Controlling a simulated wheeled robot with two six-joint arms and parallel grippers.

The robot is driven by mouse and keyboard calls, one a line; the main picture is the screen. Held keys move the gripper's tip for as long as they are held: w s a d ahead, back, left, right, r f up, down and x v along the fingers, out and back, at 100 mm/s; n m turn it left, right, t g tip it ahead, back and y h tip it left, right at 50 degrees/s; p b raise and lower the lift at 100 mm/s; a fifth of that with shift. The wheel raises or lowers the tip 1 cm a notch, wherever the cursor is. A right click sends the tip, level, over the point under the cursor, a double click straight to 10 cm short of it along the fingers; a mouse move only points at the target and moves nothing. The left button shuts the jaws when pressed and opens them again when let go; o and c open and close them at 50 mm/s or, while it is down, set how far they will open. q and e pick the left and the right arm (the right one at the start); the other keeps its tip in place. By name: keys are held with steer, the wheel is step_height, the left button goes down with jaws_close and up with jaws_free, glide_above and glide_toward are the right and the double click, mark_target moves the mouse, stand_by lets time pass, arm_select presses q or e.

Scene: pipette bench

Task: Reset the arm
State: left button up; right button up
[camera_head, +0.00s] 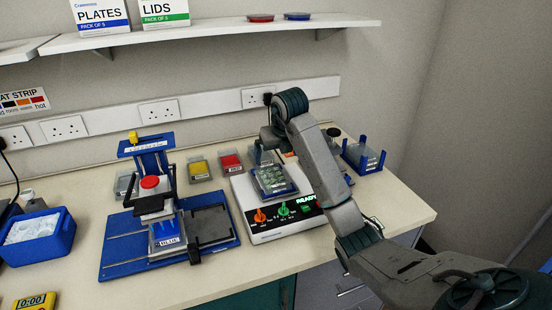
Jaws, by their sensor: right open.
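My right arm comes in from the lower right and bends over the bench. My right gripper (262,152) hangs at the back of a white device, above and behind the clear-lidded plate (271,180) that sits on top of it. The gripper is open, but its fingers are small and partly hidden by my wrist. I cannot tell whether they touch anything. My left gripper is not in view.
A blue pipetting stand (166,240) is left of the white device (257,229). Yellow (199,168) and red (230,161) trays lie behind. A blue-cornered rack (364,158) stands right of my arm. A blue ice box (38,237) is far left. A shelf (200,39) runs above.

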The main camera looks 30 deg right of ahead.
steer(key=shift+s+r, duration=0.25)
steer(key=shift+r, duration=0.25)
